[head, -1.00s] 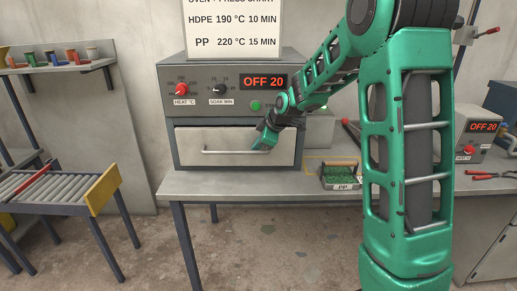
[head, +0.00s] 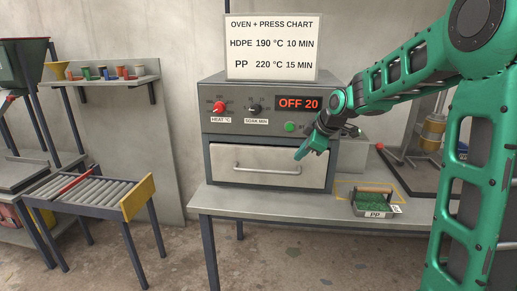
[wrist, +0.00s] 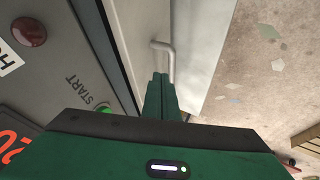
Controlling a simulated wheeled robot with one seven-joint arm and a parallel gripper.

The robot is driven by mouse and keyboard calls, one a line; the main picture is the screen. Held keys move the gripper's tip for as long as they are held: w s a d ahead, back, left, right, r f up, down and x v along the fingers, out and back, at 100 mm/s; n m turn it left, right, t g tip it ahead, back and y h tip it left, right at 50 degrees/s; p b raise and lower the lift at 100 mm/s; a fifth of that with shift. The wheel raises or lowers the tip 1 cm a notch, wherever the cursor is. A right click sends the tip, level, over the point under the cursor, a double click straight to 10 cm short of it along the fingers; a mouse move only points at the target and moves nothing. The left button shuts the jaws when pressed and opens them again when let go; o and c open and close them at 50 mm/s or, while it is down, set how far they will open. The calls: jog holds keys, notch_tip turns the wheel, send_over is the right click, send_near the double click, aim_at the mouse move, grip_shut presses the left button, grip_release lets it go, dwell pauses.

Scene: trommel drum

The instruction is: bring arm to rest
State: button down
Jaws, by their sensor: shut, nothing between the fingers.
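My gripper (head: 303,153) is in front of the upper right part of the oven (head: 216,149) in the head view, pointing down and left. Its fingers are together with nothing between them. In the wrist view the closed green fingers (wrist: 161,98) point toward the oven's door handle (wrist: 163,55); whether they touch it I cannot tell there. In the head view the handle (head: 266,170) lies left of and below the fingertips, apart from them. My arm comes in from the right.
A PP tray (head: 368,209) of green pieces with a wooden handle stands on the bench (head: 270,203), right of the oven. A roller conveyor (head: 95,192) stands at left, below a shelf of small coloured containers (head: 110,80). A chart (head: 270,47) stands on the oven.

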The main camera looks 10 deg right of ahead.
jog(key=s+d+f+m+g, duration=0.2)
jog(key=s+m, duration=0.4)
jog(key=s, duration=0.8)
jog(key=s+d+f+m+g+h, duration=0.1)
jog(key=s+m, duration=0.5)
jog(key=s, duration=0.9)
jog(key=s+d+f+m+g+h, duration=0.1)
jog(key=s+d+f+m+g, duration=0.2)
jog(key=s, duration=1.1)
jog(key=d+m+g, duration=0.1)
jog(key=m, duration=0.2)
jog(key=shift+s+d+f+m, duration=0.15)
jog(key=shift+d+f+m, duration=0.1)
jog(key=shift+d+m, duration=0.15)
jog(key=shift+a, duration=0.1)
jog(key=shift+w+f, duration=0.25)
jog(key=shift+w, duration=0.45)
